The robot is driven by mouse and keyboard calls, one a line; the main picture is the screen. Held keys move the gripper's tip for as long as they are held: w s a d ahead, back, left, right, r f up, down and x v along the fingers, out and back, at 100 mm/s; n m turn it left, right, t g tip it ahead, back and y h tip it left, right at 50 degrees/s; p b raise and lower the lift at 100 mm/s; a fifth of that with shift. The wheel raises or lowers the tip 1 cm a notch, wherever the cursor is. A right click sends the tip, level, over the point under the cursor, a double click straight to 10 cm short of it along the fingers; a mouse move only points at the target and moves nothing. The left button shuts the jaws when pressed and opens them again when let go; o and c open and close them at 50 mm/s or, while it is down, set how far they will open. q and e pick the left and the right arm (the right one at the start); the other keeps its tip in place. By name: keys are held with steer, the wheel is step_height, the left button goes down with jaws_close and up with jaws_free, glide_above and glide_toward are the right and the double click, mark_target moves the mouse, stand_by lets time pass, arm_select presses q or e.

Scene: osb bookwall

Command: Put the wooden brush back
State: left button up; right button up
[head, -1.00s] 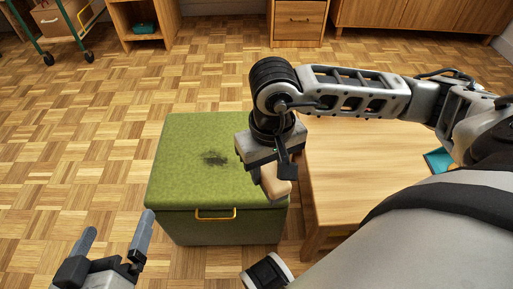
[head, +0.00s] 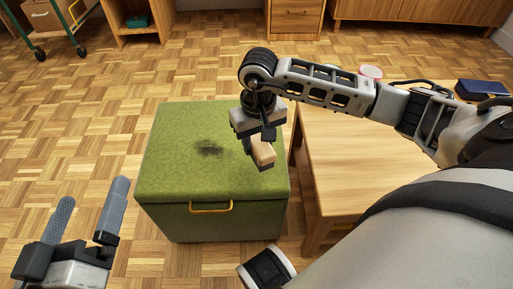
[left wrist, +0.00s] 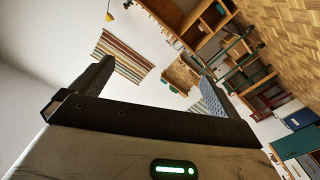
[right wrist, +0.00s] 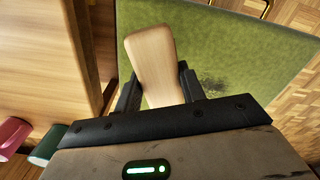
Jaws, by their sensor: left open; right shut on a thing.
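The wooden brush (head: 263,154) is a pale wooden block in my right gripper (head: 258,143). In the right wrist view the brush (right wrist: 151,58) stands out between the two dark fingers, which are shut on it. The gripper holds it over the right part of the green box's lid (head: 165,165); I cannot tell the exact height above it. A dark smudge (head: 209,148) marks the lid. My left gripper (head: 92,205) is open and empty, low at the left, apart from the box. The brush's bristles are not clearly visible.
A wooden table (head: 350,165) stands right of the green box. A pink-rimmed round thing (head: 371,71) and a dark blue case (head: 480,87) are on its far side. A trolley (head: 50,20) and shelf unit (head: 140,25) stand at the back. The parquet floor at left is clear.

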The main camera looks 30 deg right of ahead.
mark_target(256, 149)
steer(key=shift+w+d+f, duration=0.2)
steer(key=shift+w+f, duration=0.35)
steer(key=shift+f, duration=0.15)
steer(key=f+b, duration=0.2)
steer(key=f, duration=0.1)
steer(key=shift+w+f, duration=0.15)
steer(key=shift+w, duration=0.05)
steer(key=shift+f, duration=0.15)
arm_select(q)
steer(key=r+m+t, duration=0.1)
steer(key=w+r+m+t+h, duration=0.1)
steer(key=r, duration=0.1)
steer(key=r+m+t, duration=0.1)
steer(key=shift+w+a+r+h, duration=0.3)
steer(key=shift+w+a+r, duration=0.05)
steer(key=shift+a, duration=0.05)
steer(key=shift+m, duration=0.3)
arm_select(e)
steer(key=shift+f, duration=0.1)
arm_select(q)
steer(key=shift+r, duration=0.25)
arm_select(e)
steer(key=o, duration=1)
steer(key=shift+c, duration=0.2)
